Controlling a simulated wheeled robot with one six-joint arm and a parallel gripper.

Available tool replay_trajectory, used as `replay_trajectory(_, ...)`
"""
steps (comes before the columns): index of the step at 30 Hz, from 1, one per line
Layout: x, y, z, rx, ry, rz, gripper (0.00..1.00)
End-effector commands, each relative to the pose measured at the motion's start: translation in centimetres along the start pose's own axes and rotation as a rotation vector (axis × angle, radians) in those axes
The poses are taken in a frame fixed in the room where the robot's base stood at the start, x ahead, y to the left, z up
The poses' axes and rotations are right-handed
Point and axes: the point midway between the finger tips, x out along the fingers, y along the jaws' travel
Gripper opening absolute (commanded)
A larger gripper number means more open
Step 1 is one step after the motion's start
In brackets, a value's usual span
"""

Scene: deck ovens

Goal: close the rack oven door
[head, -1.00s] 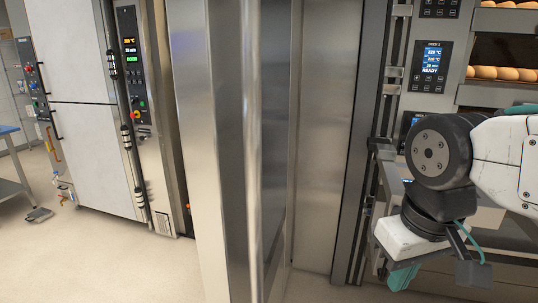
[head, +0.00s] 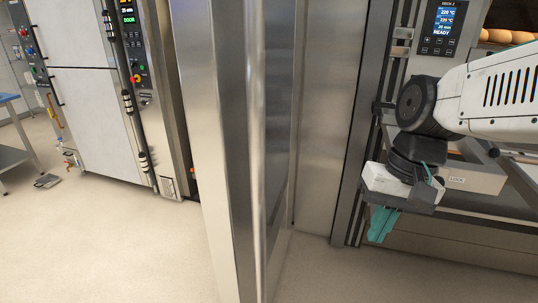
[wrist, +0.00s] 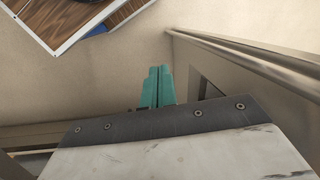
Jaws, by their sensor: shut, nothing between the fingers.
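The rack oven door (head: 211,150) is a tall brushed-steel panel standing open, nearly edge-on, in the middle of the head view. A bright vertical strip runs down it, perhaps a bar or an edge; I cannot tell. The rack oven's control column (head: 150,70) is to its left, with a green "DOOR" readout. My gripper (head: 382,225) points down to the right of the door, apart from it, in front of the deck oven. Its teal fingers are together and empty. They also show in the wrist view (wrist: 158,87), over bare floor.
A deck oven with a lit display (head: 441,20) and bread stands at the right, close behind my arm. A steel rail (wrist: 250,60) runs near the fingers in the wrist view. A wood-patterned surface (wrist: 90,15) is at its upper left. Floor (head: 110,240) at the left front is clear.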

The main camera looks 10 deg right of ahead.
Motion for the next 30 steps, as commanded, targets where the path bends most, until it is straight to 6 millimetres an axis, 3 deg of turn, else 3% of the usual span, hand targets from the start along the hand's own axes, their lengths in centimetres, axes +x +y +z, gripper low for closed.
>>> replay_trajectory(6, 0.8, -4.8, -8.0, 0.71, -0.202, -0.409, 0.0)
replay_trajectory(9, -0.1, -6.6, -12.5, 1.054, -0.312, -0.596, 0.0)
replay_trajectory(13, -2.3, -8.5, -16.5, 1.365, -0.444, -0.775, 0.0)
replay_trajectory(16, -3.7, -9.3, -17.6, 1.494, -0.51, -0.843, 0.0)
replay_trajectory(20, -3.5, -9.6, -17.6, 1.549, -0.541, -0.839, 0.0)
replay_trajectory(30, 0.2, -14.0, -18.6, 1.547, -0.545, -0.831, 0.0)
